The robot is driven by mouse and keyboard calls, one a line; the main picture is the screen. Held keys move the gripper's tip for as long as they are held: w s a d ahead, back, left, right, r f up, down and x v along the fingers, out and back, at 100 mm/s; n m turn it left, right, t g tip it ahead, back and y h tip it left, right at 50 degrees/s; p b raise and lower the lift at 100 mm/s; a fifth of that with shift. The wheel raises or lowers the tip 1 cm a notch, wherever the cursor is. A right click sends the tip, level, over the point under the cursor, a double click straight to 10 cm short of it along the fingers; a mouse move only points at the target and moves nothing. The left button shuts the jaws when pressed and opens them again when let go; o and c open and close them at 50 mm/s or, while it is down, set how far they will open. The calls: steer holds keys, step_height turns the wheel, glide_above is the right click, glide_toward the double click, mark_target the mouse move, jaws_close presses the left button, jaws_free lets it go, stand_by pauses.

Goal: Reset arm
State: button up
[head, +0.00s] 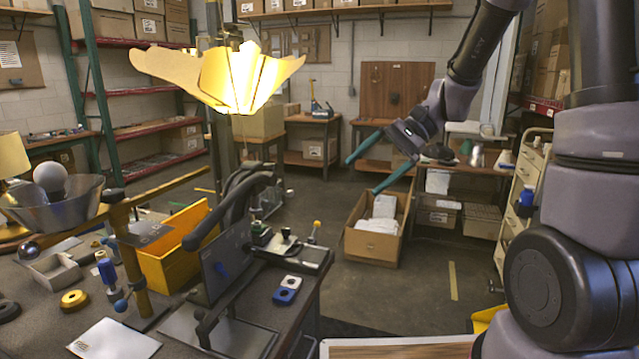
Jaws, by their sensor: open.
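My gripper (378,167) hangs in the air right of the picture's middle, in front of an open cardboard box on the floor. Its two long teal fingers are spread wide apart with nothing between them. My arm reaches down to it from the upper right. The gripper is well clear of the workbench (290,318) and touches nothing that I can see.
The workbench at left carries a lit yellow lamp shade (228,78), a metal bowl with a white bulb (50,178), a yellow bin (175,262) and a black clamp arm (232,205). The cardboard box (375,248) stands on the floor. Open floor lies around it.

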steer(key=s+d+r+n+t+h, duration=0.3)
steer(key=s+d+r+t+h, duration=0.4)
steer(key=d, duration=0.7)
steer(key=s+r+t, duration=0.2)
steer(key=s+r, duration=0.2)
steer(key=r, duration=0.1)
steer(key=shift+r+h, duration=0.4)
